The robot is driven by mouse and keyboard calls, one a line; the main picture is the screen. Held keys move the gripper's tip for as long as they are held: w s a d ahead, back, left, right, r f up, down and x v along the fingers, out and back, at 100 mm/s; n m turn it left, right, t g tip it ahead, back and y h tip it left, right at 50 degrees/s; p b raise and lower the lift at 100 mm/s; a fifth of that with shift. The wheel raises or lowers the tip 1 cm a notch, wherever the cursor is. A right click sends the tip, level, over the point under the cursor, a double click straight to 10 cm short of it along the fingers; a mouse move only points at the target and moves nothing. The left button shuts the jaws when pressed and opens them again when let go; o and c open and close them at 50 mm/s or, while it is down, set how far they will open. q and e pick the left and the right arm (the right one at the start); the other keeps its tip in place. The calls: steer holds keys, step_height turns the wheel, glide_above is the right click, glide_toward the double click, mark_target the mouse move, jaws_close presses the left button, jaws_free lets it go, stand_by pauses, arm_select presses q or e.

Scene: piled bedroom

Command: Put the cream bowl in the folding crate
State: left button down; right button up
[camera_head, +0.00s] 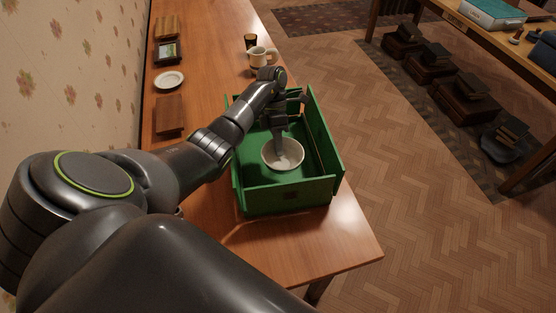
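The green folding crate (287,200) stands open on the wooden table near its front right edge. The cream bowl (288,163) is upright inside the crate's walls, in its middle. Whether it rests on the crate floor I cannot tell. My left gripper (281,150) reaches down into the crate, its fingers at the bowl's far rim and inner side. Whether the fingers are closed on the rim is too small to tell. My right gripper is not in view.
Behind the crate on the table (214,60) stand a cream jug (258,57) and a dark cup (250,41). A white saucer (169,80) and wooden boards (169,115) lie along the wall. A second table (478,36) stands at right.

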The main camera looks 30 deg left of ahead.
arm_select(q)
step_height(320, 180, down, 4)
steer(key=b, duration=0.3)
steer(key=shift+f, duration=0.1)
steer(key=shift+f+b, duration=0.95)
steer(key=shift+f, duration=0.6)
steer(key=shift+f, duration=0.1)
steer(key=c, duration=1.6)
jaws_free()
